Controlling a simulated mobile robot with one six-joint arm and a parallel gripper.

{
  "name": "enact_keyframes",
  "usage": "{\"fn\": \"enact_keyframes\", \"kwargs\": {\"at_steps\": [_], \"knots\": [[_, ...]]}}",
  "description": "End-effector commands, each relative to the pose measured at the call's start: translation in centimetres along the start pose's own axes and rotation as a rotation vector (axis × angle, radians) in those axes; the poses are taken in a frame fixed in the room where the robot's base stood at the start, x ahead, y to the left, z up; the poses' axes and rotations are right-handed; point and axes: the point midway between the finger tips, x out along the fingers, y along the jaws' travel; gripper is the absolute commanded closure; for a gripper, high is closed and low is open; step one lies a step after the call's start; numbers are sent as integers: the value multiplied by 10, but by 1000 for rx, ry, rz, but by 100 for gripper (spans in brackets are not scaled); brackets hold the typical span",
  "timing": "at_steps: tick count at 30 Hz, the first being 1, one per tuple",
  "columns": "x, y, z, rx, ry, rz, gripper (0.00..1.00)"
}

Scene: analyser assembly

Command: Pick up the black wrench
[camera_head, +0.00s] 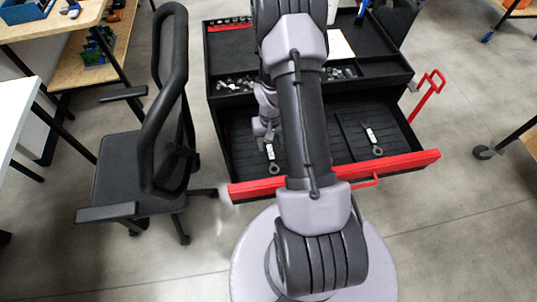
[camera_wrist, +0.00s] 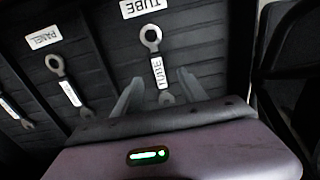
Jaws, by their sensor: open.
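My gripper (camera_wrist: 159,76) is open over the pulled-out drawer, its two fingers on either side of a wrench with a white TUBE label (camera_wrist: 158,72). This wrench lies flat with its ring end beyond the fingertips; its lower end is partly hidden by my gripper. A second wrench, beside the PANEL sign (camera_wrist: 68,88), and a third wrench (camera_wrist: 16,112) lie to the left in the wrist view. All look grey to dark, and I cannot tell which is black. In the head view, my gripper (camera_head: 269,136) is above a wrench (camera_head: 272,157); another dark wrench (camera_head: 373,141) lies right.
The drawer has a red front edge (camera_head: 405,161) and ribbed dividers. The black cabinet top (camera_head: 375,55) holds small metal parts in trays. A black office chair (camera_head: 135,185) stands close on the left. A red handle (camera_head: 428,92) sticks out at the right.

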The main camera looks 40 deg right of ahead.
Motion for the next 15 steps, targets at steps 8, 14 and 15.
{"fn": "enact_keyframes", "kwargs": {"at_steps": [8, 14, 15], "knots": [[36, 4, -11, 1, 1, 0, 51], [60, 4, -13, 0, 1, -1, 51], [59, 4, -13, 0, 1, -1, 51]]}}
